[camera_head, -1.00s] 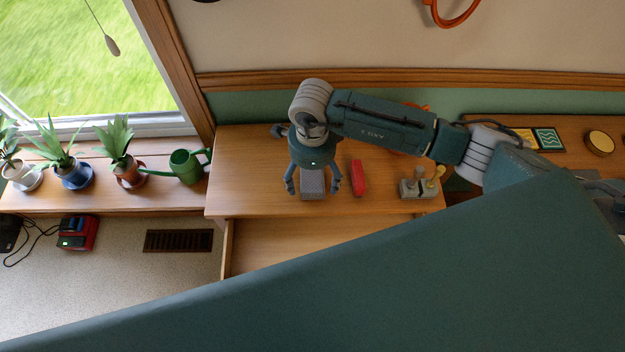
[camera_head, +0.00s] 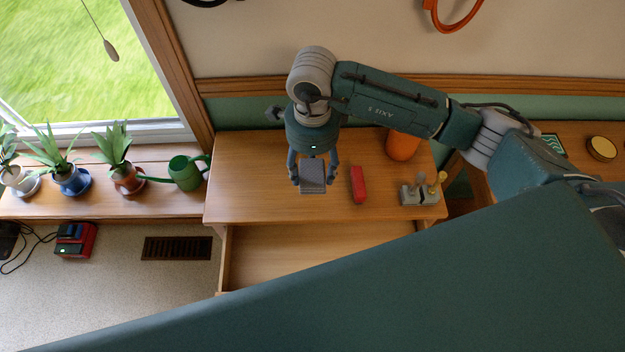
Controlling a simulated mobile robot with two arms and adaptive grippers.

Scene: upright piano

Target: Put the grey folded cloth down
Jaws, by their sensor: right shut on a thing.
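The grey folded cloth (camera_head: 313,178) is between the fingers of my right gripper (camera_head: 312,182), over the left-middle part of the wooden desk top (camera_head: 250,180). The gripper points down and is shut on the cloth's two sides. The cloth appears held a little above the desk top; the exact gap is hard to tell. My left gripper is not in view.
A red object (camera_head: 358,184) lies just right of the cloth. A grey switch box (camera_head: 418,194) stands near the right edge, an orange pot (camera_head: 403,146) behind. The drawer (camera_head: 310,255) below is open. The desk's left part is clear.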

